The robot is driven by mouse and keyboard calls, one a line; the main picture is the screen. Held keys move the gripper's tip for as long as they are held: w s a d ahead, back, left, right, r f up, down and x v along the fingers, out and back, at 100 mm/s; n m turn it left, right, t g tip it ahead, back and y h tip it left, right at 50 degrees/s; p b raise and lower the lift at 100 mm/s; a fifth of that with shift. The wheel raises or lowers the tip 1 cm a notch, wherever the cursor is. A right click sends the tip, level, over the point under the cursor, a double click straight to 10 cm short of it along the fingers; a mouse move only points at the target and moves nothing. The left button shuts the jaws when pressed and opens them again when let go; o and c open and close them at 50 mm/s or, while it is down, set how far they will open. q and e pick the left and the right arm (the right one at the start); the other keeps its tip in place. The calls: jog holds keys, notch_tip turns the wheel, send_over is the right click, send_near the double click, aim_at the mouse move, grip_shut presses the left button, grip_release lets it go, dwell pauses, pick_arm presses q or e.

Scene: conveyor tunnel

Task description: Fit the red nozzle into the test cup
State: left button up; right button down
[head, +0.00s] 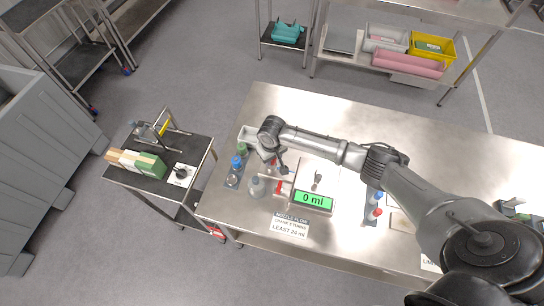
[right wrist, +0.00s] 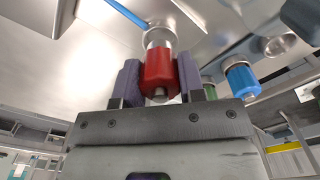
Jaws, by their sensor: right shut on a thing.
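The red nozzle (right wrist: 160,72) is between the two purple-grey fingers of my right gripper (right wrist: 160,82) in the right wrist view, and the gripper is shut on it. A pale round metallic rim (right wrist: 158,35) shows at the nozzle's far end; I cannot tell whether it is the test cup or part of the nozzle. In the head view my right gripper (head: 281,168) is over the left part of the steel table (head: 340,110), near the scale with the green "0 ml" display (head: 313,199). I cannot single out the test cup there. My left gripper is not in view.
Small blue and red pieces (head: 376,205) sit right of the scale. The table's back middle is clear. A dark cart (head: 150,185) stands at left.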

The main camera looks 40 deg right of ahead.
jog(key=shift+f, duration=1.25)
dwell(0.6)
jog(key=c, duration=0.6)
grip_release()
jog(key=shift+c, duration=0.2)
notch_tip(320, 180, up, 14)
jog(key=shift+f, duration=0.1)
dwell(0.4)
